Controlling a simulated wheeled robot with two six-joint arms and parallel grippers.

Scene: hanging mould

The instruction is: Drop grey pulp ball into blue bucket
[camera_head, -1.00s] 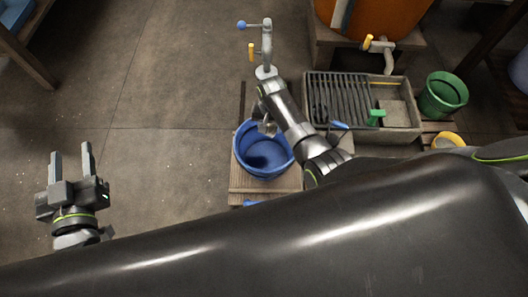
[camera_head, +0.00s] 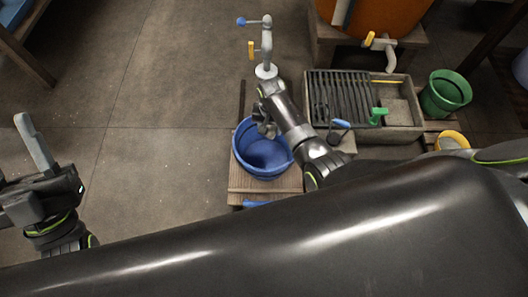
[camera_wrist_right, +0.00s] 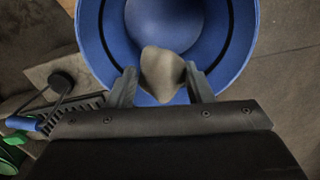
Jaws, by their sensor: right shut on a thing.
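The blue bucket (camera_head: 280,166) stands upright on a wooden platform, and it also fills the top of the right wrist view (camera_wrist_right: 236,62). My right gripper (camera_head: 264,122) is over the bucket's upper part in the head view. In the right wrist view, my right gripper (camera_wrist_right: 161,82) is shut on the grey pulp ball (camera_wrist_right: 162,70), a rough lump between its two fingertips, with the bucket below. The ball is hard to make out in the head view. My left gripper (camera_head: 12,155) is empty at the left edge, its fingers apart and partly cut off.
The wooden platform (camera_head: 265,186) is under the bucket. A grey trough with a ribbed rack (camera_head: 345,98) and a green bucket (camera_head: 445,95) stand to the right. A grey pipe with a blue knob (camera_head: 266,45) stands behind.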

